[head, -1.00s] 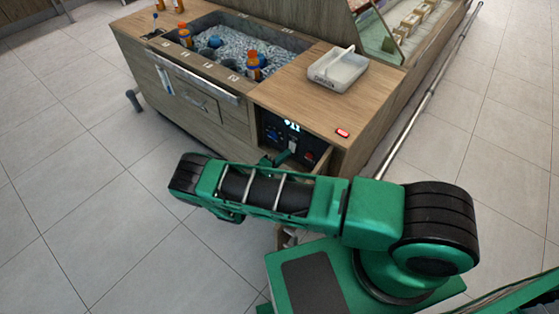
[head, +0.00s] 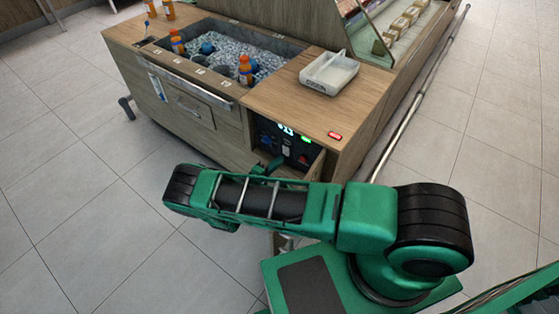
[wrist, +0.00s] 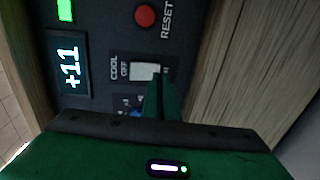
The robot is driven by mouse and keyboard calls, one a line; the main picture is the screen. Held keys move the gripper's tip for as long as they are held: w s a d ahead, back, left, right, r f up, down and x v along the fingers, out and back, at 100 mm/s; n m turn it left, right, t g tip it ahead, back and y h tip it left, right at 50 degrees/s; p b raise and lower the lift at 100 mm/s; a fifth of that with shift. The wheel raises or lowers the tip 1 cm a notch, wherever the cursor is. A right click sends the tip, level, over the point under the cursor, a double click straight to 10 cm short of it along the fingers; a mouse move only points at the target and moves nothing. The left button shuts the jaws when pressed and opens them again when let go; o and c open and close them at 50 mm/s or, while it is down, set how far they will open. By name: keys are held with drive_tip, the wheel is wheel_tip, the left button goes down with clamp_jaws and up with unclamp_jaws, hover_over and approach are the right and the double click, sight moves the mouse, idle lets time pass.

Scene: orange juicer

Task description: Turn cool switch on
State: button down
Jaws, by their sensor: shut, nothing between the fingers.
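The cool switch (wrist: 143,71) is a white rocker on the dark control panel (wrist: 100,95), beside the printed words COOL and OFF. My gripper (wrist: 159,76) is shut and empty. Its green fingertips are at the right end of the rocker in the wrist view and cover part of it and the marking there. I cannot tell whether they press on it. A green lamp (wrist: 66,10) is lit above the display (wrist: 70,64), which reads +11. In the head view my gripper (head: 274,165) is at the panel opening, and the green lamp (head: 306,140) glows.
A red RESET button (wrist: 145,15) and a partly hidden blue knob (wrist: 136,113) are near the switch. Wooden walls (wrist: 235,60) flank the panel closely.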

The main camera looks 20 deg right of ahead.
drive_tip(key=s+a+f, duration=0.1)
drive_tip(key=s+a, duration=0.6)
drive_tip(key=a, duration=0.3)
drive_tip(key=shift+f, duration=0.4)
